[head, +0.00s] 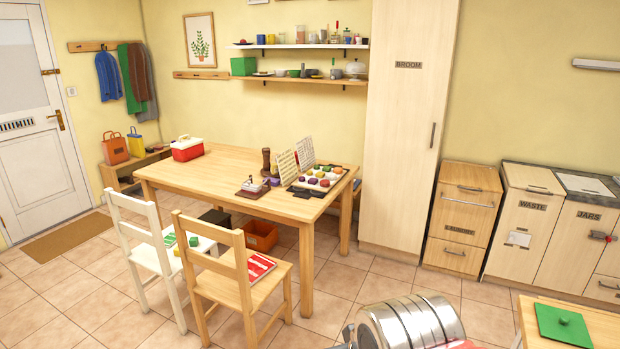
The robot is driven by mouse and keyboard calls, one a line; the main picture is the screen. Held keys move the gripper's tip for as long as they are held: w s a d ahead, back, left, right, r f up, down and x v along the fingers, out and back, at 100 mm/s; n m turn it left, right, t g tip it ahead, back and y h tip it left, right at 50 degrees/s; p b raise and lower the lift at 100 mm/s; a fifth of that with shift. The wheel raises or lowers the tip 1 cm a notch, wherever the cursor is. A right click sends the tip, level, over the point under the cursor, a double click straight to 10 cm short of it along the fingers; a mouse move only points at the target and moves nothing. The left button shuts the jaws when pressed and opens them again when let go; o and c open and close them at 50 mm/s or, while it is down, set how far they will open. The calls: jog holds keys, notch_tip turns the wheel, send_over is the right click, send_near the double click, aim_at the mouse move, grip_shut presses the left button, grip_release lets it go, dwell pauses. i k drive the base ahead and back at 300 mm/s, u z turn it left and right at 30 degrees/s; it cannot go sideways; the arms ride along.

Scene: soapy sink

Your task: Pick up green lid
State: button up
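Nothing covers the lid. A silvery, ribbed cylinder, which looks like a link of my arm, shows at the bottom edge to the left of that surface, apart from the lid. My gripper's fingers do not show in this view.
A wooden table (225,168) holding a red-and-white box (187,150) and trays of small items stands left of centre. Two chairs (231,280) stand before it. A tall broom cabinet (405,130) and low cabinets (463,215) line the wall. Tiled floor between is clear.

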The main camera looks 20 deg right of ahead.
aim_at(562, 324)
jog(key=z, duration=0.15)
jog(key=i, duration=0.85)
jog(key=z, duration=0.5)
jog(key=i, duration=0.8)
jog(key=z, duration=0.7)
jog(key=i, duration=0.6)
jog(key=z, duration=1)
jog(key=i, duration=0.9)
jog(key=z, duration=0.5)
